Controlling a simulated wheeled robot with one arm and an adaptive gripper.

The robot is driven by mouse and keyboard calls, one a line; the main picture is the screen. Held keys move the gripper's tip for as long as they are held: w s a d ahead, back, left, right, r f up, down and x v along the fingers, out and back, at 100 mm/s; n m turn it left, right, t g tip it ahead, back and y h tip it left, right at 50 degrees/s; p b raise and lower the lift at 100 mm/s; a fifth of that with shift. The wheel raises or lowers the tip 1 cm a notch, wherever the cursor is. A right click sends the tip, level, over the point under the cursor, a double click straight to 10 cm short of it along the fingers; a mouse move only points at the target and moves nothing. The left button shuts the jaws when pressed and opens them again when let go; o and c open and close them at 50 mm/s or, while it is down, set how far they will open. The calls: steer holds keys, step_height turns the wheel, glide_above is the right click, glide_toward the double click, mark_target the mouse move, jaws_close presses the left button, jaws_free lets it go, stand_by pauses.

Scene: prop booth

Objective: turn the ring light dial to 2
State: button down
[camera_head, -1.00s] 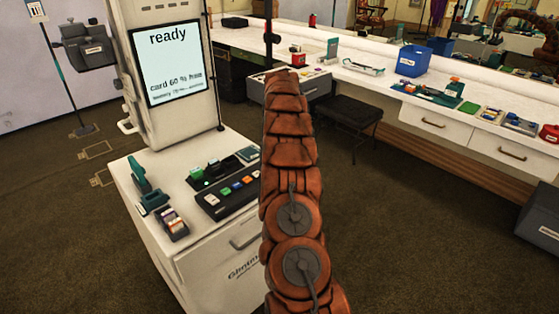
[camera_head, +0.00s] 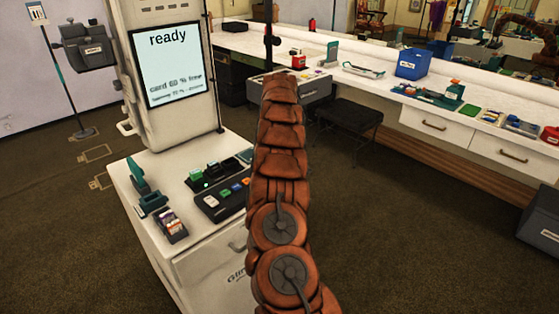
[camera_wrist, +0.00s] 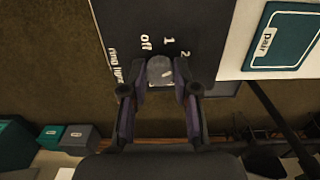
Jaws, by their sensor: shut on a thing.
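The panel carries the white words "ring light" and the marks "off", "1" and "2" around the knob. My gripper (camera_wrist: 161,78) is shut on the dial, with one dark finger on each side of it. I cannot tell clearly which mark the dial points at. In the head view my arm hides the dial and the gripper.
A teal card marked "pair" (camera_wrist: 285,40) lies beside the panel. In the head view a white kiosk (camera_head: 165,170) shows a "ready" screen (camera_head: 172,65). A control box with coloured buttons (camera_head: 222,198) sits on it. A black stool (camera_head: 345,120) stands behind my arm.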

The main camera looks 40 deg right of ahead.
steer(key=c, duration=0.9)
jaws_free()
steer(key=shift+o, duration=0.2)
steer(key=shift+r, duration=0.1)
steer(key=shift+d+r, duration=0.15)
steer(key=shift+r, duration=3.45)
